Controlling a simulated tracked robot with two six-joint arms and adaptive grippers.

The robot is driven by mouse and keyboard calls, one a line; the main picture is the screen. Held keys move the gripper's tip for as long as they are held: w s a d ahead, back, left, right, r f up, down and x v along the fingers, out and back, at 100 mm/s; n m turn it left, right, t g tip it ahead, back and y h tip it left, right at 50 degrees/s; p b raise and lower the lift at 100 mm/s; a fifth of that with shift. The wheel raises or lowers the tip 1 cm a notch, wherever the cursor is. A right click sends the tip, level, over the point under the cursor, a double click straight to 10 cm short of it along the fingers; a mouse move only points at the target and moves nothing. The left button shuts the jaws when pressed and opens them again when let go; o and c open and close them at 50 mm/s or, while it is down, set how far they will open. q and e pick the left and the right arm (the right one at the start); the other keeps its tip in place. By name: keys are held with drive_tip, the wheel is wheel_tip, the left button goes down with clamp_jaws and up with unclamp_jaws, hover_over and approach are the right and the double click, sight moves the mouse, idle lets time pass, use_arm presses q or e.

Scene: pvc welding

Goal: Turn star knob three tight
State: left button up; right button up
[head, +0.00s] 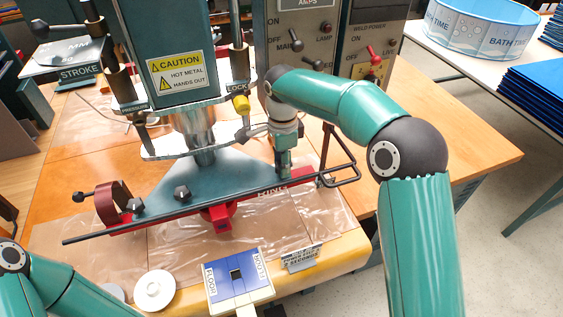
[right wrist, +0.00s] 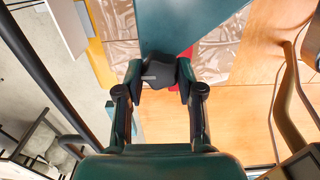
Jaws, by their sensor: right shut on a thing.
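My right gripper (head: 283,168) reaches down onto the right end of the teal base plate of the welding press (head: 235,180). In the right wrist view its two fingers (right wrist: 159,88) are shut on a black star knob (right wrist: 158,71), one finger on each side. This knob is hidden by the gripper in the head view. How tight any knob is cannot be told. My left gripper is not in view; only part of that arm shows at lower left.
A black bent-rod frame (head: 340,172) stands just right of the gripper. A red clamp (head: 112,203) and a long dark bar (head: 100,235) lie along the plate's front. The control box (head: 312,50) stands behind.

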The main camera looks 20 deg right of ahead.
drive_tip(key=shift+w+r, duration=0.1)
drive_tip(key=shift+r, duration=0.05)
drive_tip(key=o, duration=1)
drive_tip(key=shift+o, duration=0.8)
